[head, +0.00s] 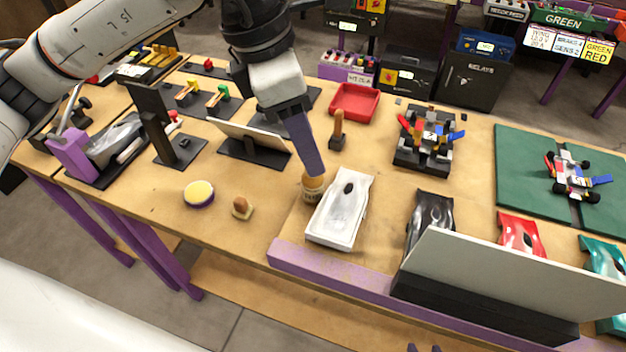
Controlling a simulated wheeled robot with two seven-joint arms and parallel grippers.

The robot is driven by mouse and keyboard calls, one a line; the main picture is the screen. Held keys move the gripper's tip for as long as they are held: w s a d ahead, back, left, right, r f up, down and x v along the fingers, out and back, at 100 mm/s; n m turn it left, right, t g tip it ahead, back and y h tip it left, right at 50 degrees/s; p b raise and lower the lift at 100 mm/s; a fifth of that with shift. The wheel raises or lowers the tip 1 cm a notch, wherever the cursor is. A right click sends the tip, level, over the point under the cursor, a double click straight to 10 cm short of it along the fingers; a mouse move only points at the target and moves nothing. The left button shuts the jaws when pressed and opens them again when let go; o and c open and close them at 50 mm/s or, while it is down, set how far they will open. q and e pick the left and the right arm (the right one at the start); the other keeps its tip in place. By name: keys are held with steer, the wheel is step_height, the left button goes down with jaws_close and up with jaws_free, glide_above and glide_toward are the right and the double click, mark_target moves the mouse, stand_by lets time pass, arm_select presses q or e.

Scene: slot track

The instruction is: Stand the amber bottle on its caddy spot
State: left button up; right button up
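The amber bottle (312,188) is near the middle of the bench, close to the left edge of a white car-body piece (342,208). It looks roughly upright. I also cannot tell whether the bottle's base touches the surface.
A yellow round pad (199,193) and a small wooden knob (242,208) lie to the left. A brush (337,130) and red tray (355,102) stand behind. A white panel (510,280) rises at the front right. Bare bench shows behind the white piece.

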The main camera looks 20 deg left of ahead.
arm_select(q)
steer(key=x, duration=0.5)
steer(key=shift+s+f, duration=0.25)
steer(key=shift+f, duration=0.15)
jaws_close()
steer(key=shift+r, duration=0.2)
